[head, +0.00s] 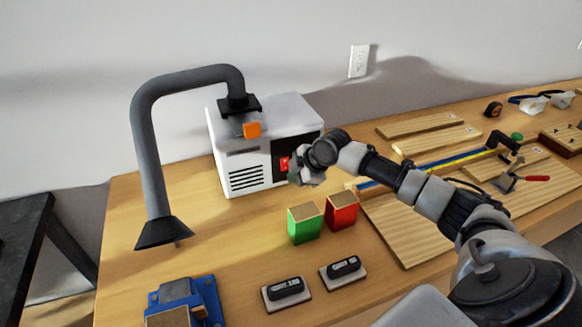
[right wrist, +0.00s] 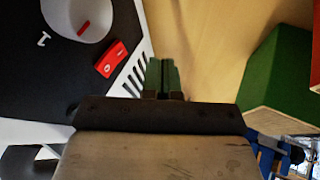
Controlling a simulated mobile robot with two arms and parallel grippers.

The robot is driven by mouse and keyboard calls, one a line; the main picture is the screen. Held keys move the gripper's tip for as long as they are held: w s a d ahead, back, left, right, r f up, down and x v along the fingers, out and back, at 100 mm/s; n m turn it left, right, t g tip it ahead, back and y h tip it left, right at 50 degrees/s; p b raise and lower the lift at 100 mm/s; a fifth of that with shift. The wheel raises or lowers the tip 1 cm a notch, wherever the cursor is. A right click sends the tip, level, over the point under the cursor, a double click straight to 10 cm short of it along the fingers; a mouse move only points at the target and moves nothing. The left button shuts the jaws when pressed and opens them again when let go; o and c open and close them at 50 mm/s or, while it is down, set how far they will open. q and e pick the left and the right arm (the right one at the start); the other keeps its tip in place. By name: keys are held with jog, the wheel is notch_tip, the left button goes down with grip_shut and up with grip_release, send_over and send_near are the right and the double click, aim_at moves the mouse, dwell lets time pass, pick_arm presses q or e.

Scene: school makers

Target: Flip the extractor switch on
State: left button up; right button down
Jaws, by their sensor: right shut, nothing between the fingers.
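The extractor (head: 240,165) is a white box with a black control panel, standing at the back left of the workbench. Its small red rocker switch (head: 284,164) is on the panel and also shows in the right wrist view (right wrist: 111,59), beside a white dial (right wrist: 78,18) with a red mark. My right gripper (head: 293,177) is in front of the panel, close to the switch. In the right wrist view its fingers (right wrist: 163,78) are shut and empty, to the right of the switch and apart from it in the picture. My left gripper is not in view.
A grey extractor hose with a black hood (head: 165,232) arches over the bench's left side. A green block (head: 305,226) and a red block (head: 342,212) stand below my right gripper. Wooden boards (head: 410,235) and tools lie to the right. A blue vise (head: 187,300) is at front left.

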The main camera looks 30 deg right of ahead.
aim_at(285, 164)
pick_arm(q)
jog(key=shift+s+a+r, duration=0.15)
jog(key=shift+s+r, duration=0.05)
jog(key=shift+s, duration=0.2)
pick_arm(e)
jog(key=shift+w+d+f, duration=0.1)
jog(key=shift+w+d, duration=0.15)
jog(key=shift+w, duration=0.7)
jog(key=shift+w+d, duration=0.25)
jog(key=shift+w, duration=0.65)
